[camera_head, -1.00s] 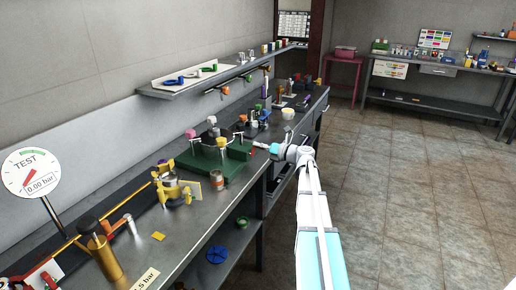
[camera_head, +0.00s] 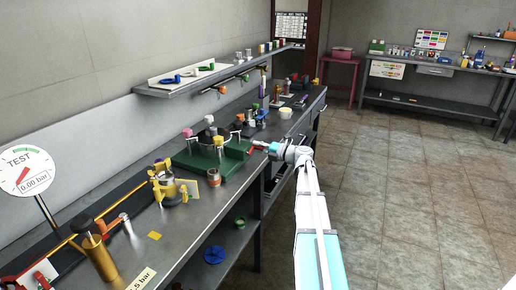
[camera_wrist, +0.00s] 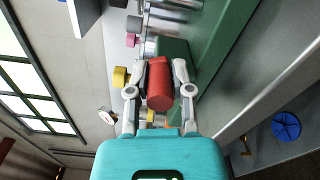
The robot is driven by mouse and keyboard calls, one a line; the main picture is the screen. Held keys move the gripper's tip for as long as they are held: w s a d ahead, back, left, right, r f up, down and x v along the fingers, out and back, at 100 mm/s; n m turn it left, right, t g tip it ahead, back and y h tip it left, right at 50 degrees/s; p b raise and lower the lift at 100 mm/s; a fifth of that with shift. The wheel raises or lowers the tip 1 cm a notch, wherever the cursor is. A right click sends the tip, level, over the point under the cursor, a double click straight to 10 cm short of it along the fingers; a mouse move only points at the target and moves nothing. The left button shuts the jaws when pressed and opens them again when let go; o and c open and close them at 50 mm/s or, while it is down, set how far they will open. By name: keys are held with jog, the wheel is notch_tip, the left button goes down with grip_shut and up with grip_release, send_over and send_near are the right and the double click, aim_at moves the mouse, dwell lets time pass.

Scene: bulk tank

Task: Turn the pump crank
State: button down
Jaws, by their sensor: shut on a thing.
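My gripper (camera_wrist: 160,72) is shut on a red cylindrical grip (camera_wrist: 160,85), which lies between the two grey fingers in the wrist view. In the head view my gripper (camera_head: 262,147) is at the right end of the green base (camera_head: 188,163), over the bench's front edge. Several coloured knobs stand on that base around a metal pot. I cannot tell whether the red grip belongs to the pump crank, as its far end is hidden. A gold cylinder with a black top (camera_head: 95,250) stands at the near left. The test gauge (camera_head: 25,172) reads 0.00 bar.
A yellow clamp fixture (camera_head: 166,187) and a copper-coloured can (camera_head: 214,178) stand on the metal bench (camera_head: 190,222). A wall shelf (camera_head: 215,73) hangs above. A blue wheel (camera_head: 214,254) lies on the lower shelf. The tiled floor (camera_head: 390,190) on the right is clear.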

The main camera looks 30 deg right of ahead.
jog(key=shift+r, duration=0.1)
jog(key=c, duration=0.5)
grip_release()
jog(key=shift+c, duration=0.2)
jog(key=v, duration=1.2)
